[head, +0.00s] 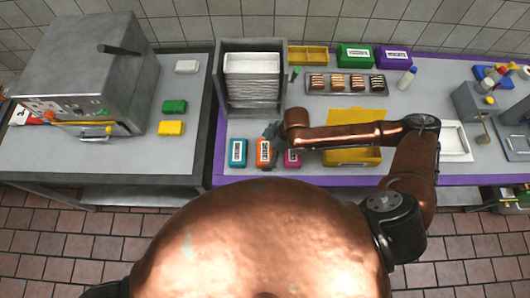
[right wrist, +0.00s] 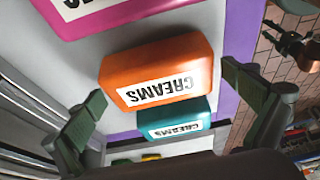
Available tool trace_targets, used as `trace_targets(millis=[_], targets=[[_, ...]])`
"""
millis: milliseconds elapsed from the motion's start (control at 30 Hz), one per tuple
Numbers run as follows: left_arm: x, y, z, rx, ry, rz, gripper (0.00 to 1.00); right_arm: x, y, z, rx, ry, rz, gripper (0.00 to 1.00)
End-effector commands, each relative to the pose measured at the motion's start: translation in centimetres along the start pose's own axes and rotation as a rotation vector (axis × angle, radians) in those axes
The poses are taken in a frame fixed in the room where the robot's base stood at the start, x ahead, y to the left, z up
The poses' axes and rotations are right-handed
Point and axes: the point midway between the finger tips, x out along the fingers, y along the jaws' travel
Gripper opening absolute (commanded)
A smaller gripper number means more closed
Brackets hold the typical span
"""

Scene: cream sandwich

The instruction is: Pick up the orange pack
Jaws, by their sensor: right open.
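The orange pack (head: 264,152), with a white label, stands on the grey counter between a teal pack (head: 237,153) and a pink pack (head: 292,158). In the right wrist view the orange pack (right wrist: 158,75) reads "CREAMS" and lies between the two open fingers, a little beyond their tips. My right gripper (head: 273,131) is above and just behind the orange pack in the head view. It also shows in the right wrist view (right wrist: 165,110), open and empty. The teal pack (right wrist: 175,120) and part of the pink pack (right wrist: 100,12) show there too. My left gripper is not in view.
A metal rack with white trays (head: 252,75) stands behind the packs. A yellow box (head: 352,156) is to the right, under my right forearm. A tray of sandwiches (head: 345,84) lies at the back. The counter's purple front edge (head: 310,182) is close to the packs.

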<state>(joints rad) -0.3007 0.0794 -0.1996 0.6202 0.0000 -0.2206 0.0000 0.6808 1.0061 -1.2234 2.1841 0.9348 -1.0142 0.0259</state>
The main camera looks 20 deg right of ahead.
Motion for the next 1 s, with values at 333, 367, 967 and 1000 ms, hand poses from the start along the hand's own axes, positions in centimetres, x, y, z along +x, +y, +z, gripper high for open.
trace_targets(millis=[333, 367, 967, 1000], targets=[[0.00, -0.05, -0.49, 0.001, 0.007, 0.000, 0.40, 0.15, 0.04, -0.11, -0.002, 0.000, 0.000, 0.92], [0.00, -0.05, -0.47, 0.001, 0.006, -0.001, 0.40, 0.15, 0.04, -0.11, -0.002, 0.000, 0.000, 0.90], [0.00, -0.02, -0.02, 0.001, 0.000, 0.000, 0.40, 0.14, 0.04, -0.14, -0.002, 0.001, 0.000, 0.61], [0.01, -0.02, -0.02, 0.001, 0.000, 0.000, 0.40, 0.12, 0.04, -0.15, -0.002, 0.001, 0.000, 0.61]])
